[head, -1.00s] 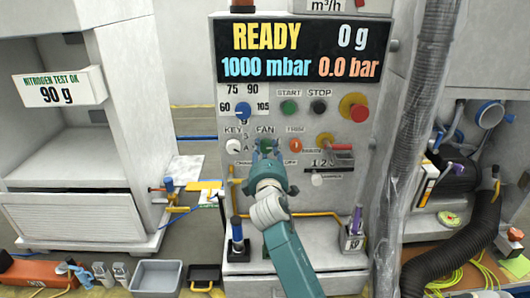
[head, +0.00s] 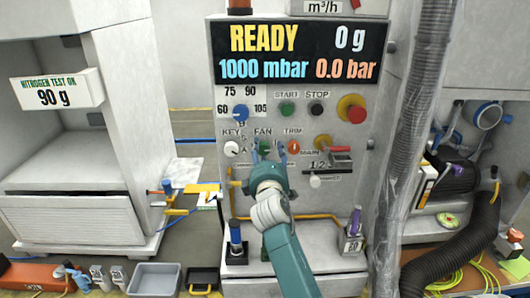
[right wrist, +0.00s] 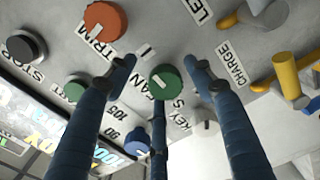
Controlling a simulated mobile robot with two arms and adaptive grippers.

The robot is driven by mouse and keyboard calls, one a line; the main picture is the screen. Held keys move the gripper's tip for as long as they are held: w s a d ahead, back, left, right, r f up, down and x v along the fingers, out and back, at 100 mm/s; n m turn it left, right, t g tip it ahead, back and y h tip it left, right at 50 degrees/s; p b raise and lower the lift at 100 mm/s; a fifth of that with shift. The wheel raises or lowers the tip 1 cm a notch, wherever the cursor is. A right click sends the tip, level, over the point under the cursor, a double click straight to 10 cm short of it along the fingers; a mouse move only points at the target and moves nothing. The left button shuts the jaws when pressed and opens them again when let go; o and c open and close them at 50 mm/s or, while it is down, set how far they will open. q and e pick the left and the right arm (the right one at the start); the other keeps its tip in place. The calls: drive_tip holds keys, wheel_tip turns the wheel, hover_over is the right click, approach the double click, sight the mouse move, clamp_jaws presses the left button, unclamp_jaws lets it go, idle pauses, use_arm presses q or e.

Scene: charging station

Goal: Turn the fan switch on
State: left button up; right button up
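The fan switch is a round green knob with a white mark, under the FAN label on the grey panel. In the head view the knob (head: 264,146) is partly beside my right gripper's fingers. In the right wrist view the knob (right wrist: 167,82) sits between the fingertips. My right gripper (head: 269,151) is open, with blue fingers spread on either side of the knob. In the wrist view the right gripper (right wrist: 160,68) shows gaps between the side fingers and the knob. I cannot tell whether the third finger touches it. My left gripper is not in view.
The orange TRIM knob (head: 293,147) is close on the right, the white KEY knob (head: 231,149) on the left. Green START (head: 287,108) and black STOP (head: 317,108) knobs are above. A yellow pipe (head: 318,216) runs below. A large hose (head: 413,140) hangs at the right.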

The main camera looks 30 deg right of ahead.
drive_tip(key=shift+a, duration=0.1)
drive_tip(key=shift+s+a+f, duration=0.1)
drive_tip(key=shift+s+a, duration=0.2)
drive_tip(key=shift+a, duration=0.1)
drive_tip(key=v, duration=1.1)
drive_tip(key=shift+s+d, duration=0.2)
drive_tip(key=shift+d, duration=0.05)
